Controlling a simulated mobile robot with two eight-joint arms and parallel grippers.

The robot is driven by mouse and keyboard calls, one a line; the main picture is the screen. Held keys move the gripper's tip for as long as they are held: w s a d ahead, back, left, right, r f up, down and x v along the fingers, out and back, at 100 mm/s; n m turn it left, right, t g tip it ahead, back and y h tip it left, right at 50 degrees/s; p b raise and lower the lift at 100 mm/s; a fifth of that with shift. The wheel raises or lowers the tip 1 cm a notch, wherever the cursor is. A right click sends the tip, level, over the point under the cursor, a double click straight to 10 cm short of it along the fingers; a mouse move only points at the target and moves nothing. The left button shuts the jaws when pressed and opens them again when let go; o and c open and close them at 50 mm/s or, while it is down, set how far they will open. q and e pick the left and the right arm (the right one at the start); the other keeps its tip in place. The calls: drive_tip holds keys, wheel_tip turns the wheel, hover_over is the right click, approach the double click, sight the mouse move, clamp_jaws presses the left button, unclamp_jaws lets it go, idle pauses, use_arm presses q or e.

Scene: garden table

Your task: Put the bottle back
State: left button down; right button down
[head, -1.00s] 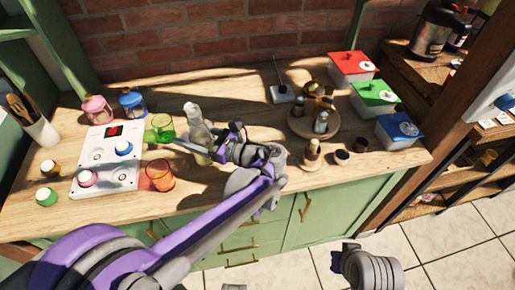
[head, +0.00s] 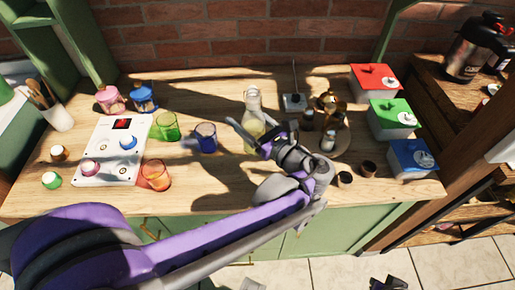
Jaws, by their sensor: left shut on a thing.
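A clear glass bottle (head: 253,103) with pale yellow contents stands roughly upright at mid-counter, left of the round wooden tray (head: 343,142). My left gripper (head: 250,134) is shut on its lower body from the front right. The gripper hides part of the bottle, and I cannot tell whether its base touches the counter. The tray holds several small brown and dark bottles and shakers. My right gripper (head: 388,284) shows only in part at the bottom edge, away from the counter, and its jaws are unclear.
Blue (head: 205,137), green (head: 165,126) and orange (head: 156,175) glasses stand left of the bottle. A white panel (head: 112,150) with knobs lies further left. Red, green and blue lidded boxes (head: 397,119) line the right. A small grey stand (head: 294,102) is behind the tray.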

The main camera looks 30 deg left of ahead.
use_arm(q)
drive_tip(key=shift+f+b, duration=0.75)
drive_tip(key=shift+f, duration=3.15)
drive_tip(key=shift+f, duration=0.15)
unclamp_jaws()
drive_tip(key=shift+r, duration=0.2)
drive_tip(key=v, duration=1.2)
